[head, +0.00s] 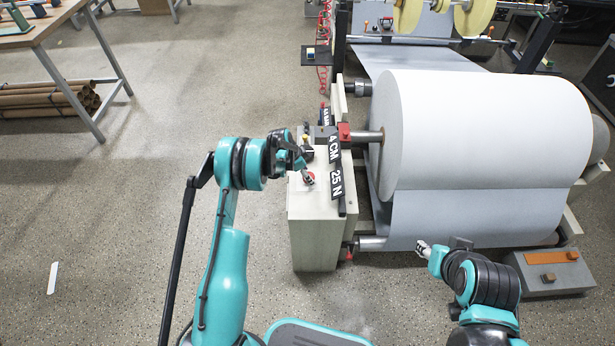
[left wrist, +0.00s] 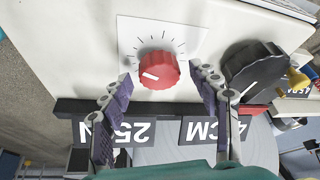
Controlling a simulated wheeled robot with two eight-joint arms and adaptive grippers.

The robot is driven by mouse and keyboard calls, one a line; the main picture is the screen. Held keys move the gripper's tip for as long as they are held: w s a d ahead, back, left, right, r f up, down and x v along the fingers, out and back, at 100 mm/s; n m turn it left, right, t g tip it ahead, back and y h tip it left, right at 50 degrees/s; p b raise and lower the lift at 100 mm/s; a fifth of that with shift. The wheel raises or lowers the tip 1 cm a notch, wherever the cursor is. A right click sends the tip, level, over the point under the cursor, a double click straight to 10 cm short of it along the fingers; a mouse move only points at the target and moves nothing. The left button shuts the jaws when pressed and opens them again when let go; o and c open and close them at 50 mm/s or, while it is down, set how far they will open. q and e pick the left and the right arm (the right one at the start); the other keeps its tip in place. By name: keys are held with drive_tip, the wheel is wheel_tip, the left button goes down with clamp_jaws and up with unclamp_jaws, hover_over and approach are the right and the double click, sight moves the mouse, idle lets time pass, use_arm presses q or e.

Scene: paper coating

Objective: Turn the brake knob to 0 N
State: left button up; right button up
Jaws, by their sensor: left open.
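The red knob (left wrist: 158,70) has a white pointer line and sits on a white plate with dial ticks. It also shows in the head view (head: 309,178) on top of the pale machine box (head: 316,235). A sign beside it reads "25 N" (head: 336,183). My left gripper (head: 304,170) is over the box top at the knob. In the left wrist view its open fingers (left wrist: 163,80) stand one on each side of the red knob, with gaps; contact is not visible. My right gripper (head: 423,249) is below the paper roll, away from the knob; its jaw state is unclear.
A larger black knob (left wrist: 252,70) stands close beside the red one, near a "4 CM" sign (head: 334,149). A large paper roll (head: 490,130) fills the right side. A grey box (head: 550,272) lies at lower right. The floor (head: 130,200) on the left is mostly clear.

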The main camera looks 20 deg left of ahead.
use_arm(q)
drive_tip(key=shift+f, duration=0.1)
drive_tip(key=c, duration=1.2)
drive_tip(key=shift+o, duration=0.2)
drive_tip(key=shift+d+n, duration=0.1)
drive_tip(key=shift+n, duration=0.2)
drive_tip(key=n, duration=0.2)
drive_tip(key=n+t+y, duration=0.1)
drive_tip(key=n, duration=0.1)
drive_tip(key=shift+s+d+n+y, duration=0.1)
drive_tip(key=shift+d+n+y, duration=0.05)
drive_tip(key=shift+n+y, duration=0.15)
drive_tip(key=n+y, duration=0.1)
drive_tip(key=n, duration=0.2)
drive_tip(key=n+y, duration=0.1)
drive_tip(key=n, duration=0.2)
drive_tip(key=shift+d+t+y, duration=0.2)
drive_tip(key=shift+t+y, duration=0.1)
drive_tip(key=shift+t, duration=0.1)
drive_tip(key=n+y, duration=0.1)
drive_tip(key=n, duration=0.2)
drive_tip(key=n+y, duration=0.1)
drive_tip(key=n, duration=0.1)
drive_tip(key=shift+d+n+g, duration=0.1)
drive_tip(key=shift+n+g, duration=0.3)
drive_tip(key=n, duration=0.2)
drive_tip(key=n+g+y, duration=0.1)
drive_tip(key=n, duration=0.2)
drive_tip(key=shift+g, duration=0.3)
drive_tip(key=shift+n, duration=0.3)
